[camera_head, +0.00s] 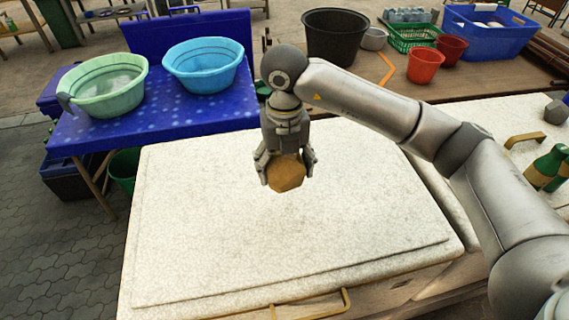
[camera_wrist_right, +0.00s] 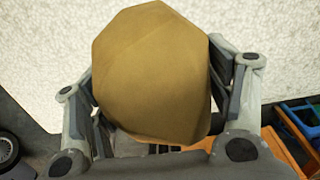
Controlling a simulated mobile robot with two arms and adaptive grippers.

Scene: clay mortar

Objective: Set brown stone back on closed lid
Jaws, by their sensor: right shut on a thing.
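The brown stone (camera_head: 287,174) is held between the fingers of my right gripper (camera_head: 286,172) in the head view. The gripper is shut on it. The stone is over the far middle part of the closed white lid (camera_head: 240,235); I cannot tell whether it touches the lid. In the right wrist view the stone (camera_wrist_right: 155,75) fills the middle between both fingers, with the speckled white lid (camera_wrist_right: 50,50) behind it. My left gripper is not in view.
A handle (camera_head: 312,305) is at the lid's front edge. A blue table with a green basin (camera_head: 105,85) and a blue basin (camera_head: 203,65) stands at the left. A grey stone (camera_head: 556,112) and green bottles (camera_head: 546,168) are at the right. The lid around the gripper is clear.

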